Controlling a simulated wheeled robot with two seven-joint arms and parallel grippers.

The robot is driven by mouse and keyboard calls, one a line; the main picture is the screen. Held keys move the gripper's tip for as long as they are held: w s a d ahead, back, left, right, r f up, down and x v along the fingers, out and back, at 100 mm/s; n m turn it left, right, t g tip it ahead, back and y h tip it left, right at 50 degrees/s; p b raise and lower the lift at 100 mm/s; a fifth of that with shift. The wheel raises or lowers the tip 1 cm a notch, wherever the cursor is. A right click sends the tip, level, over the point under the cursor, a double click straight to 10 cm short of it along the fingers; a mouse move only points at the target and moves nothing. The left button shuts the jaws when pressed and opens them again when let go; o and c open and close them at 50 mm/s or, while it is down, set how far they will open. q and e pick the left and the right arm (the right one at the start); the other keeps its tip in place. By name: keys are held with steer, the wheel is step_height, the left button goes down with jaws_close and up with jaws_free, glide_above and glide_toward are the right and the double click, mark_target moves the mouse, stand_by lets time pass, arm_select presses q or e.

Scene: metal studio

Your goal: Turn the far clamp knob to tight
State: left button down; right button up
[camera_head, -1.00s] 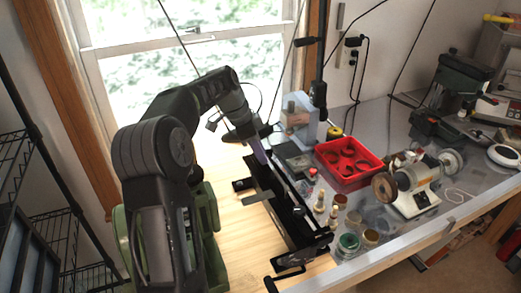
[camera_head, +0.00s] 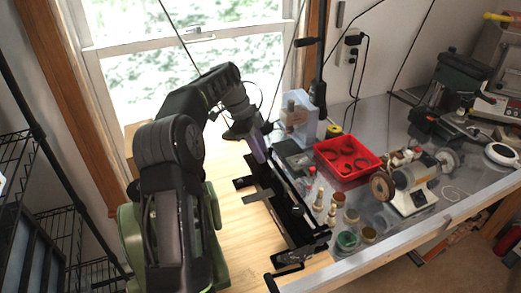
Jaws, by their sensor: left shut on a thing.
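A long black clamp frame (camera_head: 290,215) lies on the light wooden top, running from the far middle to the near right. My left gripper (camera_head: 259,150) points down at the far end of the frame, its purplish-grey fingers close together. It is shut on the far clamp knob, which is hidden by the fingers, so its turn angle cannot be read. At the near end of the frame is a dark fitting (camera_head: 290,257). My right gripper is out of view.
Right of the clamp stand a red tray (camera_head: 347,172) with round parts, several small bottles and jars (camera_head: 347,240), and a bench grinder (camera_head: 412,185). A pale blue-grey machine (camera_head: 299,122) stands close behind the gripper. Bare wood (camera_head: 232,210) lies left of the clamp.

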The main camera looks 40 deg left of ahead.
arm_select(q)
steer(key=c, duration=1.1)
jaws_free()
